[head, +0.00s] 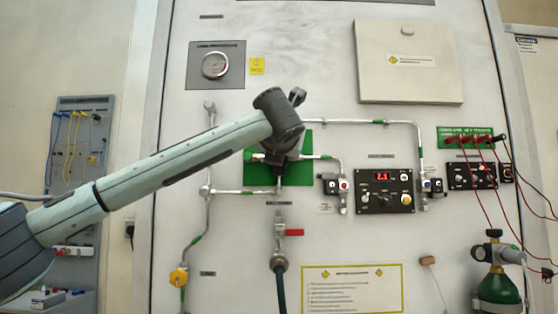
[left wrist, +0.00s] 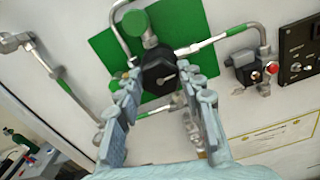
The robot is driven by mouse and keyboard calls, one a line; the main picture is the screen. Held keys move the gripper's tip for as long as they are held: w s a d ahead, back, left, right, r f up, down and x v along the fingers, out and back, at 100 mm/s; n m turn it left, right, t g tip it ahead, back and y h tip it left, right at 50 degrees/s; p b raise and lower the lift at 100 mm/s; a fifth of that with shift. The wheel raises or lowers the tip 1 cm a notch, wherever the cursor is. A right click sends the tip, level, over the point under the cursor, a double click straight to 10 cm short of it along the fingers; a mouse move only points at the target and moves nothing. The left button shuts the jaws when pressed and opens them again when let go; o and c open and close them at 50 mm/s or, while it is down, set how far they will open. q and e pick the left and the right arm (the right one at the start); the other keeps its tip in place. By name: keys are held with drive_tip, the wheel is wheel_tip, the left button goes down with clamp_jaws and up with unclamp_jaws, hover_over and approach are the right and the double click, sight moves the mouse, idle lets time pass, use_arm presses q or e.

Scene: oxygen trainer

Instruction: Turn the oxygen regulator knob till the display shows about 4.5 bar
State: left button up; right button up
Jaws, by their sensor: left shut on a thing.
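The black regulator knob (left wrist: 159,68) with a pale pointer mark is in front of a green square plate (left wrist: 104,52) in the left wrist view. My left gripper (left wrist: 157,84) has one finger on each side of the knob and is shut on it. In the head view my left wrist hides the knob, and the green plate (head: 262,174) shows around it. The red digital display (head: 383,177), on a black panel to the right, seems to read 7.1. My right gripper is not in view.
Metal pipes (head: 400,122) run around the regulator. A red-handled valve (head: 294,232) and hose are below it. A green oxygen cylinder (head: 498,289) stands at lower right, near red cables (head: 484,192).

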use_arm(q)
drive_tip(key=shift+f+m+b, duration=0.1)
drive_tip(key=shift+m+b, duration=1.15)
drive_tip(key=shift+m, duration=3.85)
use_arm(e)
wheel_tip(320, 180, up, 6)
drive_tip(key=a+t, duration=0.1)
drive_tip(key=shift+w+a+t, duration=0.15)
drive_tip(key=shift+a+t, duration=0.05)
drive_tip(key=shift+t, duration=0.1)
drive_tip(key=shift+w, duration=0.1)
use_arm(q)
drive_tip(key=o, duration=1.2)
drive_tip(key=shift+c, duration=0.2)
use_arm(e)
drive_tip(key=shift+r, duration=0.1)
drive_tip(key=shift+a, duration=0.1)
use_arm(q)
drive_tip(key=s, duration=1.2)
